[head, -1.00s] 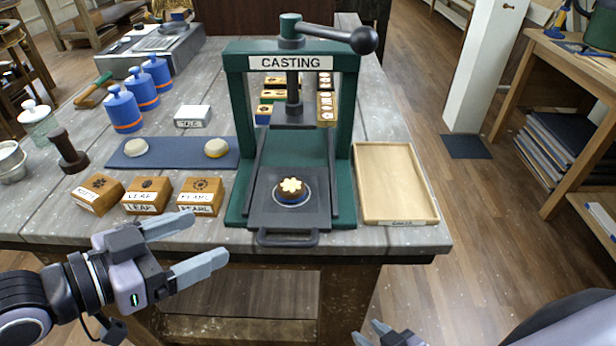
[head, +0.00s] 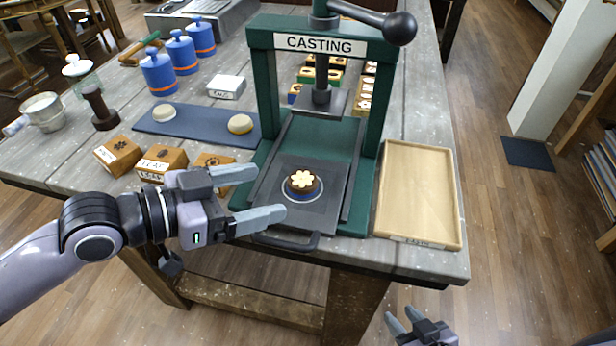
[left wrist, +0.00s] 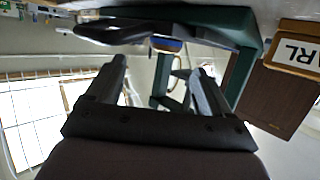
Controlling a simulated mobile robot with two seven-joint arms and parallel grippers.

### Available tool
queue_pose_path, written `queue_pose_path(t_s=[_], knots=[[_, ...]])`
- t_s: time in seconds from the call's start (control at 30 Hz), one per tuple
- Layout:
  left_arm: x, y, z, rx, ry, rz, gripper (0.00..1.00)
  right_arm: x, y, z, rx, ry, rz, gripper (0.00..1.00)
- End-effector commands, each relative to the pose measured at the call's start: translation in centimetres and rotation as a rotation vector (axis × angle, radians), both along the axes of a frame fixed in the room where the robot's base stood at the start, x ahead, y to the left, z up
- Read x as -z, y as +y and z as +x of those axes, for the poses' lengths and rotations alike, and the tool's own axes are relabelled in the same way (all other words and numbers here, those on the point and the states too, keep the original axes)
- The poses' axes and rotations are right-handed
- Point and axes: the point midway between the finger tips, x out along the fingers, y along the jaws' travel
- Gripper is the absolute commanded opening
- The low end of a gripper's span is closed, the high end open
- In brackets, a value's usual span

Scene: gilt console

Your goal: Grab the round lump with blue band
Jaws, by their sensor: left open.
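A round lump with a blue band around its base (head: 302,186) sits on the dark sliding plate of the casting press (head: 270,200). Its side is dark brown, with a cream flower shape on top. A blue-banded piece (left wrist: 167,44), apparently the same lump, shows beyond the fingertips in the left wrist view. My left gripper (head: 260,196) is open and empty, just left of the lump, its fingers pointing right towards it. It also shows in the left wrist view (left wrist: 163,68). My right gripper (head: 402,319) is open and empty, low in front of the table.
The green press frame (head: 265,100) rises behind the lump, with a ball-ended lever above. Wooden mould boxes (head: 120,155) stand left, partly behind my left arm. A blue mat (head: 200,123) holds two pale lumps. A shallow wooden tray (head: 418,195) lies empty at right.

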Motion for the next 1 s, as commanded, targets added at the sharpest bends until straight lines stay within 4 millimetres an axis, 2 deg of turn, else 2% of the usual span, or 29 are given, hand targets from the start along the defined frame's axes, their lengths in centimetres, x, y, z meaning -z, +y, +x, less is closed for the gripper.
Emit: queue_pose_path(t_s=[0.27,0.6,0.93,0.97,1.0], knots=[[0.5,-1.7,1.1,0.001,0.0,0.0,0.81,-0.5,0.1,0.0,-0.001,0.0,0.001,0.38],[1.6,-4.8,3.3,0.001,0.0,-0.001,0.81,-1.2,0.1,0.0,-0.001,0.0,0.001,0.38],[1.9,-5.3,3.6,0.001,0.0,0.0,0.81,-1.2,0.0,0.0,0.0,0.001,0.001,0.38],[1.9,-5.3,3.6,0.001,0.0,0.0,0.78,-1.2,0.0,0.0,0.0,0.001,0.001,0.38],[1.9,-5.3,3.6,0.001,0.0,0.0,0.65,-1.2,0.0,0.0,0.0,0.001,0.001,0.38]])
